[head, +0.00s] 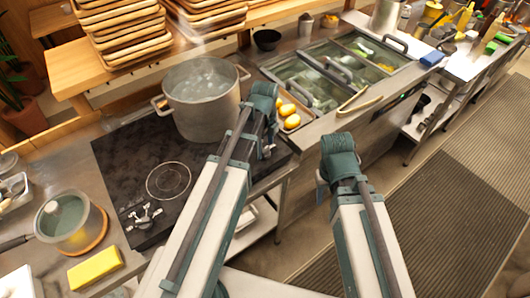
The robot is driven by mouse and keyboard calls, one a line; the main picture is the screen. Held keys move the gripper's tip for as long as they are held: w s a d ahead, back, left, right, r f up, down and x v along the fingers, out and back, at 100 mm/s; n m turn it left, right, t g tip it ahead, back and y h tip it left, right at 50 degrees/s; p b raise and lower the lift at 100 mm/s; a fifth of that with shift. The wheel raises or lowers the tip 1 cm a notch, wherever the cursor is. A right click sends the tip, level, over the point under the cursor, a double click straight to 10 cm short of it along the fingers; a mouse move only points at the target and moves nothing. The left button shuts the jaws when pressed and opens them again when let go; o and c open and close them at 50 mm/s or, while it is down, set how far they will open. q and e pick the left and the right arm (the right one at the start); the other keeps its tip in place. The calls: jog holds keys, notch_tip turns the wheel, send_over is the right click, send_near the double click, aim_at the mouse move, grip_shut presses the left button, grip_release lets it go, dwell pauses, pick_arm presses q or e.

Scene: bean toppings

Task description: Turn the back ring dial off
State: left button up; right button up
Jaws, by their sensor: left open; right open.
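The dark cooktop (112,163) has small metal dials (146,215) clustered at its near left corner. I cannot tell which dial serves the back ring or how it is turned. The bare ring (168,181) shows as a pale circle. A big steaming pot (202,112) stands behind it, hiding the cooktop under it. My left gripper (266,150) seems to hang below my bent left arm, right of the pot, mostly hidden by that arm and well away from the dials. My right gripper is hidden behind my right arm, which rises over the floor in front of the counter.
A small lidded pan (72,224) sits on the left counter, with a yellow sponge (95,267) in front. Stacked trays (125,38) stand at the back. A tray with yellow food (290,116) and sunken bins (310,82) lie to the right. The mat (460,200) is clear.

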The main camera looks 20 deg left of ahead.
pick_arm(q)
jog(key=shift+f, duration=0.35)
pick_arm(e)
jog(key=shift+f, duration=0.3)
pick_arm(q)
grip_shut()
